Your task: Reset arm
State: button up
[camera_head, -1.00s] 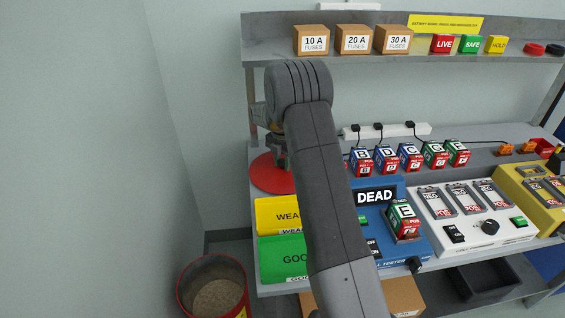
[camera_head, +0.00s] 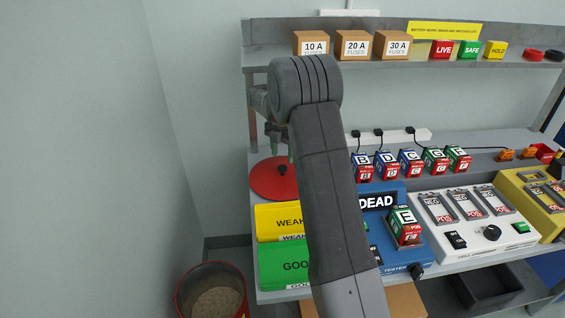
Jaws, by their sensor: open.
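My arm rises from the bottom centre of the view and bends at an elbow near the shelf. My gripper (camera_head: 283,142) hangs behind the elbow, above the red turntable disc (camera_head: 268,180). It is mostly hidden by my own arm, and I see nothing held in it. The battery block E (camera_head: 405,227) sits on the blue tester (camera_head: 420,252), whose display reads DEAD. My forearm covers part of the tester's left side.
A yellow WEAK bin (camera_head: 276,221) and a green GOOD bin (camera_head: 280,263) stand left of my arm. Several lettered blocks (camera_head: 411,162) stand in a row behind the tester. An upper shelf (camera_head: 375,66) holds fuse boxes. A red bucket (camera_head: 190,297) is on the floor.

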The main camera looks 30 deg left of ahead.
jog(key=shift+r, duration=0.35)
dwell(0.3)
